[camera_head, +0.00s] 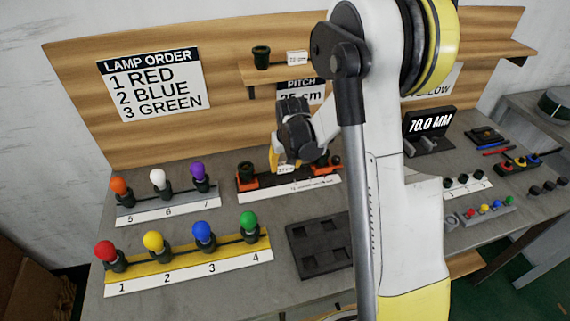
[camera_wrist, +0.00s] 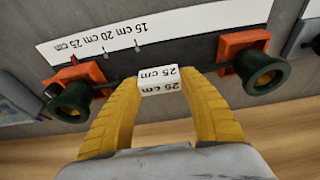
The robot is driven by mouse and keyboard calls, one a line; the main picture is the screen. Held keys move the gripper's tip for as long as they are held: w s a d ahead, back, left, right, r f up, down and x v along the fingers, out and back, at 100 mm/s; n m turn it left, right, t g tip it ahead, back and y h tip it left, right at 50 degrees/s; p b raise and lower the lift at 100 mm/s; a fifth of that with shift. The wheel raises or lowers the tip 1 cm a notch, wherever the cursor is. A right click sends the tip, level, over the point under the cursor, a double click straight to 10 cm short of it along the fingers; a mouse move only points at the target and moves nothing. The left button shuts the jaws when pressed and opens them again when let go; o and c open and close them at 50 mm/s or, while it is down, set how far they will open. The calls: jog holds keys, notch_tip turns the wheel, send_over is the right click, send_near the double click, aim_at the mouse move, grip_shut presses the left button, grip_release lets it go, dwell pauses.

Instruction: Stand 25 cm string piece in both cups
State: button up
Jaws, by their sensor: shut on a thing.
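The 25 cm string piece shows in the wrist view as a dark cord with a white "25 cm" tag (camera_wrist: 158,78) and a dark green socket at each end, left (camera_wrist: 74,103) and right (camera_wrist: 266,76). My gripper (camera_wrist: 160,85) is shut on the tag, its yellow fingers on either side. Two orange cups, left (camera_wrist: 80,72) and right (camera_wrist: 232,45), stand beside the sockets on the gauge. I cannot tell whether the sockets are seated or just above them. In the head view my gripper (camera_head: 284,166) is over the gauge, partly hiding the piece and the right cup.
The gauge's white scale (camera_wrist: 150,30) reads 15, 20 and 25 cm. Left are bulb strings on a yellow rail (camera_head: 190,262) and a grey rail (camera_head: 168,208). A dark tray (camera_head: 318,250) lies in front. A shelf (camera_head: 262,78) with a socket is behind.

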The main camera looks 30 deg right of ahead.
jog(key=shift+f+b, duration=0.6)
jog(key=shift+f, duration=0.15)
jog(key=o, duration=1.3)
jog(key=shift+r, duration=0.1)
jog(key=v, duration=1.2)
jog(key=shift+w, duration=0.1)
jog(key=s+a+r+t, duration=0.1)
jog(key=s+a+r, duration=0.1)
jog(key=s, duration=0.4)
jog(key=s+a+r+n+t, duration=0.1)
jog(key=s+a+r, duration=0.2)
jog(key=s+a, duration=0.2)
jog(key=s+a+r+n+t, duration=0.1)
jog(key=s+a+r, duration=0.2)
jog(key=s, duration=0.6)
jog(key=shift+s+a+t+y, duration=0.3)
jog(key=shift+a+t, duration=0.1)
jog(key=shift+a, duration=0.35)
